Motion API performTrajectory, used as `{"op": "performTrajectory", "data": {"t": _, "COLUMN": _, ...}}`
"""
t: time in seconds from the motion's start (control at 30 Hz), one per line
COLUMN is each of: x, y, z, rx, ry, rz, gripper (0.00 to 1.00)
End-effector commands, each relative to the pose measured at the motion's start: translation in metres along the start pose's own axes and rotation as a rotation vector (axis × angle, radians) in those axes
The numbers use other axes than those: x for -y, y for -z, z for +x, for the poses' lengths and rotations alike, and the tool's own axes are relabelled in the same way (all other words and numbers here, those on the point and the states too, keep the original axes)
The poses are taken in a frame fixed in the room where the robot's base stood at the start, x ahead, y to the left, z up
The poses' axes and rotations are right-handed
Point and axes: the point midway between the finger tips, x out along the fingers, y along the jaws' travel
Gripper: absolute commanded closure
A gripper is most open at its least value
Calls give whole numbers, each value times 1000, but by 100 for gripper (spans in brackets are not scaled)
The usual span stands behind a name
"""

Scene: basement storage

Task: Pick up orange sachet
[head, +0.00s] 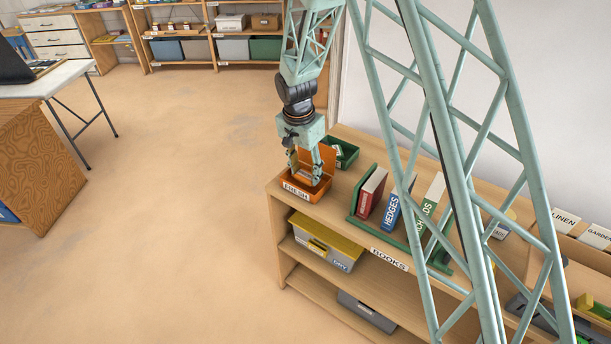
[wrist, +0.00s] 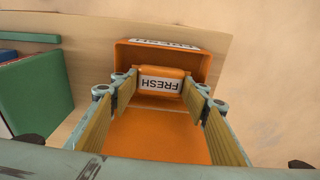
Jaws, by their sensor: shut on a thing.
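The orange sachet (wrist: 160,74) with a white FRESH label shows in the wrist view, between the pads of my gripper (wrist: 160,90). The pads are shut on it from both sides. It is at the orange box (wrist: 205,68); I cannot tell whether it still touches the box floor. In the head view my gripper (head: 305,174) points down into the orange box (head: 308,193), which has a FRESH label on its front and a raised orange panel behind. The sachet cannot be made out there.
The box stands at the left end of a wooden shelf unit (head: 279,189). A green box (head: 346,154) is close behind it. Upright books, including a red one (head: 371,193) and a blue HEDGES one (head: 391,209), stand to the right. Open floor lies left.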

Motion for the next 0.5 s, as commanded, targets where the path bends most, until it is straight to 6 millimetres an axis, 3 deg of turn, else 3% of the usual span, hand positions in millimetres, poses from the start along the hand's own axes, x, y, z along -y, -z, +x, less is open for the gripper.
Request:
{"op": "performTrajectory", "data": {"t": 0.2, "x": -1, "y": 1, "z": -15, "rx": 1, "ry": -1, "rz": 0, "gripper": 68}}
{"op": "performTrajectory", "data": {"t": 0.5, "x": -23, "y": -22, "z": -20, "rx": 1, "ry": -1, "rz": -1, "gripper": 68}}
